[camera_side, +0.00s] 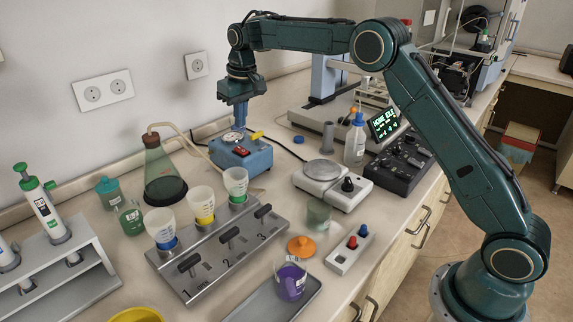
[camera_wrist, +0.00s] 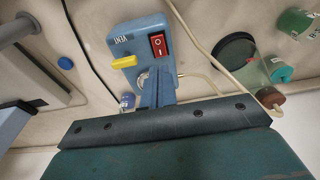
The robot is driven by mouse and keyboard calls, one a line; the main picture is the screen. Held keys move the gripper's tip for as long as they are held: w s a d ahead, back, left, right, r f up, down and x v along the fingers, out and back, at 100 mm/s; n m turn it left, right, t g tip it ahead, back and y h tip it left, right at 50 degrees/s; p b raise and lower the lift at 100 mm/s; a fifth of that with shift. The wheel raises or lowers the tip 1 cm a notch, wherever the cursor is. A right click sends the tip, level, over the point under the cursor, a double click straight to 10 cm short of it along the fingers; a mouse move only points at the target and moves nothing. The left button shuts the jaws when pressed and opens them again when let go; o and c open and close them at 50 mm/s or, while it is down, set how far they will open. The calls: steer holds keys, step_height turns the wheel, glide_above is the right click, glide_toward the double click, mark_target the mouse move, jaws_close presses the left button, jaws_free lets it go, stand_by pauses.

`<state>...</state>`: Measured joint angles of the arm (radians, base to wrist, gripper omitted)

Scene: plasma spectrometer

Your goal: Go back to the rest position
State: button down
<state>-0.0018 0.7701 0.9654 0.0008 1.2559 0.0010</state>
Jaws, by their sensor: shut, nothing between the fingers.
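My gripper (camera_side: 237,124) points straight down just above the blue box (camera_side: 256,157) with the red rocker switch (camera_side: 241,151) and yellow lever (camera_side: 256,135). Its fingers are shut together and hold nothing. In the wrist view my gripper (camera_wrist: 157,74) shows as blue fingers overlapping the near end of the blue box (camera_wrist: 140,30), by its round gauge. The red switch (camera_wrist: 158,44) and the yellow lever (camera_wrist: 124,61) lie beyond the fingertips. Whether the fingertips touch the box cannot be told.
A flask (camera_side: 163,175) with a hose stands left of the box. A valve rack (camera_side: 220,250) with several cups, a hot plate (camera_side: 330,180), a wash bottle (camera_side: 355,140) and a black control panel (camera_side: 400,160) crowd the bench. The wall is close behind.

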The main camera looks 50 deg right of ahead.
steer(key=s+r+t, duration=0.1)
steer(key=s+r, duration=0.5)
steer(key=s, duration=0.4)
steer(key=s+r+t, duration=0.1)
steer(key=s+r, duration=0.6)
steer(key=s, duration=0.3)
steer(key=s+f+t, duration=0.1)
steer(key=s+f, duration=0.2)
steer(key=s, duration=0.9)
steer(key=s+f, duration=0.3)
steer(key=s, duration=0.9)
steer(key=shift+f+t, duration=0.4)
